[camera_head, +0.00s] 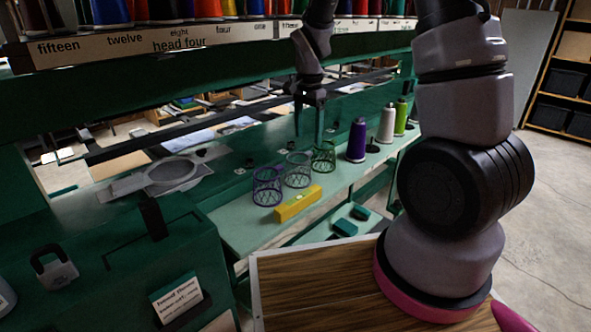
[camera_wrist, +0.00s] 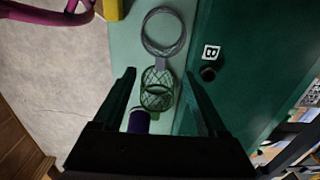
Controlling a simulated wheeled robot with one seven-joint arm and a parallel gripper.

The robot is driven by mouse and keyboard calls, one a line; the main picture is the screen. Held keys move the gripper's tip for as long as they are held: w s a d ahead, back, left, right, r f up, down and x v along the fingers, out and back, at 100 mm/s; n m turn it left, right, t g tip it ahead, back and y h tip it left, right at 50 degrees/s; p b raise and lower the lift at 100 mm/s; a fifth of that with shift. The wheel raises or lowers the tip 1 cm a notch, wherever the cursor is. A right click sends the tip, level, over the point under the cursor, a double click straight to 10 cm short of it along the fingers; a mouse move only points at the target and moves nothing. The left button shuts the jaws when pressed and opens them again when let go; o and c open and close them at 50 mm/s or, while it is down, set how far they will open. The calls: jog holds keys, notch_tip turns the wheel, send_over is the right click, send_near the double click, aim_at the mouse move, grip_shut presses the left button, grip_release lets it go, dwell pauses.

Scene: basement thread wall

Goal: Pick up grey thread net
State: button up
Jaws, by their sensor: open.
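The grey thread net (camera_head: 298,169) stands on the light green shelf between a purple net (camera_head: 267,187) and a green net (camera_head: 323,157). In the wrist view, a grey ring-shaped net (camera_wrist: 164,54) lies just beyond my fingertips, above the green net (camera_wrist: 158,90) in the picture. My gripper (camera_head: 309,137) is open and empty, pointing down above the nets. In the wrist view, its fingers (camera_wrist: 160,74) are spread to either side of the green net, and the grey net is outside them. I cannot tell the exact height gap.
A yellow level (camera_head: 298,203) lies in front of the nets. A purple spool (camera_head: 357,141), a white spool (camera_head: 387,124) and a green spool (camera_head: 401,116) stand to the right on the shelf (camera_head: 235,227). A dark green machine beam (camera_head: 200,68) runs behind and above.

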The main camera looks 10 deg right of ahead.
aim_at(307, 153)
notch_tip(307, 153, down, 7)
jog(key=shift+f, duration=0.2)
grip_shut()
dwell(0.3)
